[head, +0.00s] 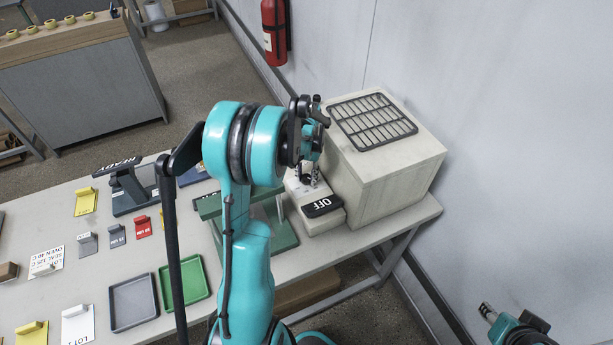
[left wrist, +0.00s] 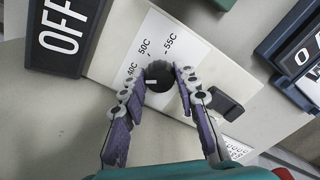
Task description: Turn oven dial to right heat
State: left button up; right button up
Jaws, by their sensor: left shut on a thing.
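The oven is a pale box (head: 385,165) with a dark grille on top, at the table's right end. Its low control panel (head: 325,222) stands beside it, with a black OFF sign (head: 322,206) that also shows in the left wrist view (left wrist: 62,38). The dark round dial (left wrist: 158,78) sits by a white scale (left wrist: 165,30) marked 40C, 50C and 55C. A white mark on the dial faces roughly left, toward the 40C side. My left gripper (left wrist: 164,85) is shut on the dial, one finger on each side. In the head view my arm hides the dial.
A card (head: 45,262) on the table seems to read OVEN 40 C. Coloured tags, a grey tray (head: 133,303), a green tray (head: 183,283) and a READY sign (head: 118,165) lie left of my arm. The wall is close behind the oven.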

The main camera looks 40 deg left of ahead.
aim_at(307, 177)
pick_arm(q)
jog(key=shift+m, duration=0.5)
jog(key=o, duration=1.2)
jog(key=shift+c, duration=0.2)
jog(key=shift+r, duration=0.1)
notch_tip(307, 177, up, 12)
